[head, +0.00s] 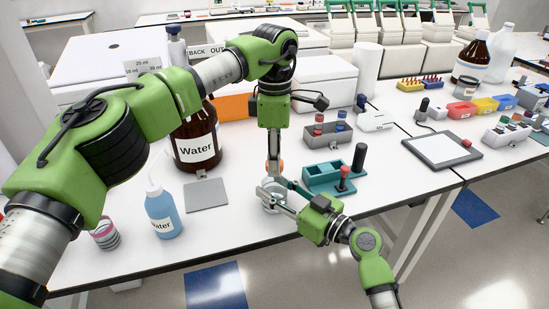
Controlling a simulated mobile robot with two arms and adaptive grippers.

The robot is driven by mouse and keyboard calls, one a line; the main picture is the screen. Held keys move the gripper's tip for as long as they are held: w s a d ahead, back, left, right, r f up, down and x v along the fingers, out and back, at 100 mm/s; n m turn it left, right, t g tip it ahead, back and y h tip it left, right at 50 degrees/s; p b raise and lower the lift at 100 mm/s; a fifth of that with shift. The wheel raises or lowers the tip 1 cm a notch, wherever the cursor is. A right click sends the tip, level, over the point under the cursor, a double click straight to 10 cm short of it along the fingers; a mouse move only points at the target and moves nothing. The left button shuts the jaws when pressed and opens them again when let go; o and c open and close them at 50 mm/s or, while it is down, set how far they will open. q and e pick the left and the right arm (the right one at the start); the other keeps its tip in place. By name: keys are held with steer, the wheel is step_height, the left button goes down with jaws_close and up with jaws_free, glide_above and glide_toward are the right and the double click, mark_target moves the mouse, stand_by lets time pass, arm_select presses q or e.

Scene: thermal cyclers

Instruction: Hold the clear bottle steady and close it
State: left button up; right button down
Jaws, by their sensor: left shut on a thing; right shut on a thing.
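The clear bottle (270,206) stands near the front edge of the bench, mostly covered by my two grippers. My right gripper (273,191) reaches in from the lower right and is shut on the bottle near its upper part. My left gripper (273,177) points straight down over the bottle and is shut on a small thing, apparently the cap. The fingers hide most of it, and I cannot tell if it touches the bottle's mouth. A small orange piece (281,166) shows beside the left fingers; I cannot tell what it belongs to.
A brown Water bottle (197,149), a blue wash bottle (162,212) and a grey plate (206,195) are left of the grippers. A teal rack (324,178) with a red-topped tool (344,178) stands close on the right. A grey tray (334,156) is behind it.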

arm_select(q)
steer(key=shift+w+m, duration=0.1)
steer(key=shift+m, duration=0.4)
steer(key=o, duration=1.2)
steer(key=shift+r, duration=0.1)
steer(key=shift+r, duration=2.2)
steer(key=shift+c, duration=0.3)
steer(key=n, duration=0.3)
steer(key=shift+r+n, duration=0.3)
steer(key=shift+r, duration=0.1)
steer(key=n, duration=0.1)
steer(key=r+n, duration=0.1)
steer(key=n, duration=0.1)
steer(key=shift+n, duration=0.3)
steer(key=n, duration=0.2)
steer(key=r+n, duration=0.1)
steer(key=n, duration=0.4)
steer(key=shift+r, duration=0.3)
